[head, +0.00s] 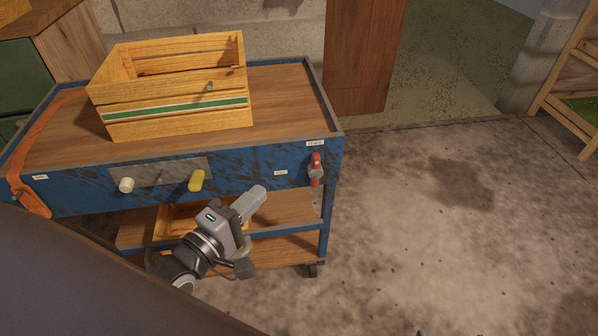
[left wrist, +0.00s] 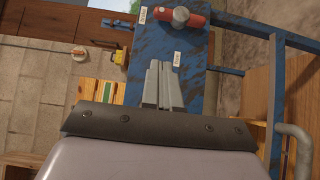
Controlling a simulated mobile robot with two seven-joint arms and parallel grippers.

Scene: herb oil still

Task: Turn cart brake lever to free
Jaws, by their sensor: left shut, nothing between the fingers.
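The cart (head: 285,80) is blue with wooden shelves. Its red brake lever (head: 316,168) with a grey hub sits at the right end of the front panel and stands upright in the head view. The lever also shows at the top of the left wrist view (left wrist: 181,17). My left gripper (head: 258,192) is shut and empty, in front of the panel, below and left of the lever, apart from it.
A slatted wooden crate (head: 175,112) with a green stripe stands on the cart top. A white knob (head: 126,185) and a yellow handle (head: 196,181) stick out of the panel. An orange strap (head: 33,198) hangs at the left. The floor right of the cart is clear.

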